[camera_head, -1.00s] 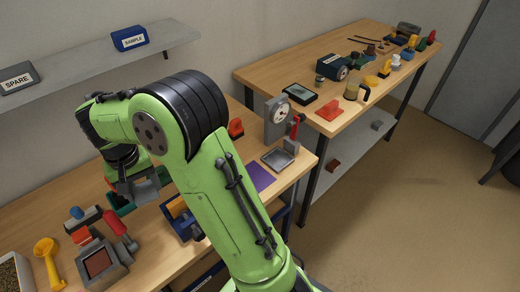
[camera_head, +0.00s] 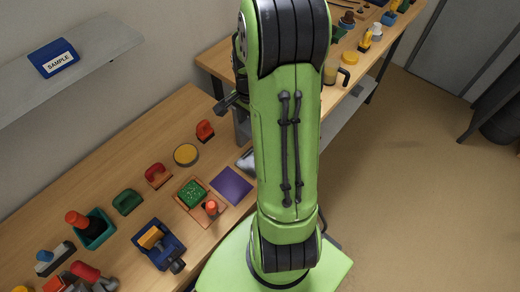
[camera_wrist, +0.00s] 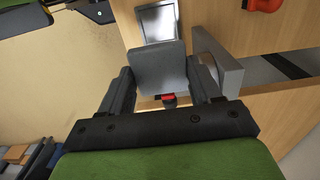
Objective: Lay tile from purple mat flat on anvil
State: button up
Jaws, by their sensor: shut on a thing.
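My gripper (camera_wrist: 163,85) is shut on a flat grey square tile (camera_wrist: 160,68), seen between its fingers in the wrist view. The purple mat (camera_head: 232,186) lies bare on the near bench. In the wrist view, a grey upright (camera_wrist: 217,58) stands close to the right of the fingers, and a small red part (camera_wrist: 168,98) shows below the tile. I cannot pick out the anvil for certain; the held tile covers part of this area. In the head view my arm hides the tile and most of the grey stand.
A shallow metal tray (camera_wrist: 157,22) lies beyond the tile. The near bench holds a green-topped board (camera_head: 192,193), a yellow disc (camera_head: 186,154), a blue holder (camera_head: 158,246) and a teal bin (camera_head: 95,230). A shelf with a SAMPLE box (camera_head: 54,58) is on the wall.

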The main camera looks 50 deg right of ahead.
jog(key=b, duration=0.3)
send_over(253, 163)
notch_tip(253, 163, down, 17)
jog(key=shift+r, duration=0.2)
jog(key=shift+w+d+f, duration=0.1)
jog(key=shift+f, duration=0.25)
jog(key=shift+f+b, duration=0.5)
jog(key=shift+f, duration=0.05)
jog(key=o, duration=1.1)
jog(key=shift+r, duration=0.15)
